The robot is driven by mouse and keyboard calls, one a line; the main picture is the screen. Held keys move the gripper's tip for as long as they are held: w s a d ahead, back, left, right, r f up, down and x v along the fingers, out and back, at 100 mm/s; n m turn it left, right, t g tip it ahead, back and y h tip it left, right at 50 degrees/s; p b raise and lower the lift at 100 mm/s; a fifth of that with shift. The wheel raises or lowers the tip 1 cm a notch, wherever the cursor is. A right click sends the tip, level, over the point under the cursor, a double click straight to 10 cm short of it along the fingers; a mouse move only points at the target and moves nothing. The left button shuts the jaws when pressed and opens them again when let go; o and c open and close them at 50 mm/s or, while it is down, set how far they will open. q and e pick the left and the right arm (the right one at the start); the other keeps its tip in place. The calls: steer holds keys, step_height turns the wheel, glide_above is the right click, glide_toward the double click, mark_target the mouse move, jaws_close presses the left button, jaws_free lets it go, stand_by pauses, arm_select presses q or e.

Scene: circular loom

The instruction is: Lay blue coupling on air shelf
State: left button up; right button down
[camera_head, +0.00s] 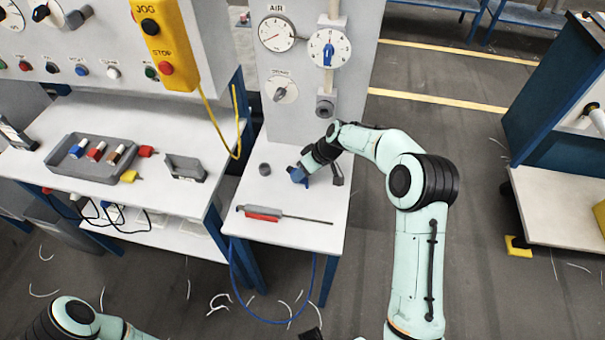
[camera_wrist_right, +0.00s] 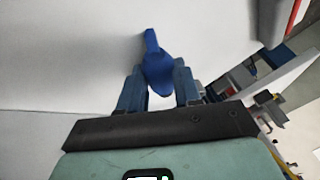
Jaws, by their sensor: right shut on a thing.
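The blue coupling (camera_wrist_right: 158,66) is between the two fingers of my right gripper (camera_wrist_right: 160,88) in the right wrist view, with its narrow end pointing away from the palm. In the head view my right gripper (camera_head: 303,171) points down over the white air shelf (camera_head: 262,203), below the AIR panel. The blue coupling (camera_head: 297,176) shows there as a small blue patch at the fingertips. I cannot tell whether it touches the shelf.
A red-handled screwdriver (camera_head: 264,213) lies along the shelf's front. A small grey cylinder (camera_head: 264,169) stands left of my gripper, and a dark grey part (camera_head: 337,175) lies to its right. A blue hose (camera_head: 236,287) hangs below the shelf. A grey tray (camera_head: 58,162) is on the left bench.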

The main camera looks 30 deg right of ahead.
steer(key=c, duration=0.8)
jaws_free()
steer(key=shift+s+d+f, duration=0.1)
steer(key=shift+s+f, duration=0.15)
steer(key=shift+f, duration=0.3)
steer(key=shift+s+d+f, duration=0.1)
steer(key=shift+s+f, duration=0.1)
steer(key=shift+f, duration=0.35)
steer(key=shift+r, duration=0.1)
steer(key=shift+o, duration=0.5)
steer(key=shift+d+r, duration=0.1)
steer(key=shift+r, duration=0.15)
steer(key=w+v, duration=0.1)
steer(key=v, duration=1.3)
steer(key=shift+a+r, duration=0.35)
steer(key=shift+r, duration=0.1)
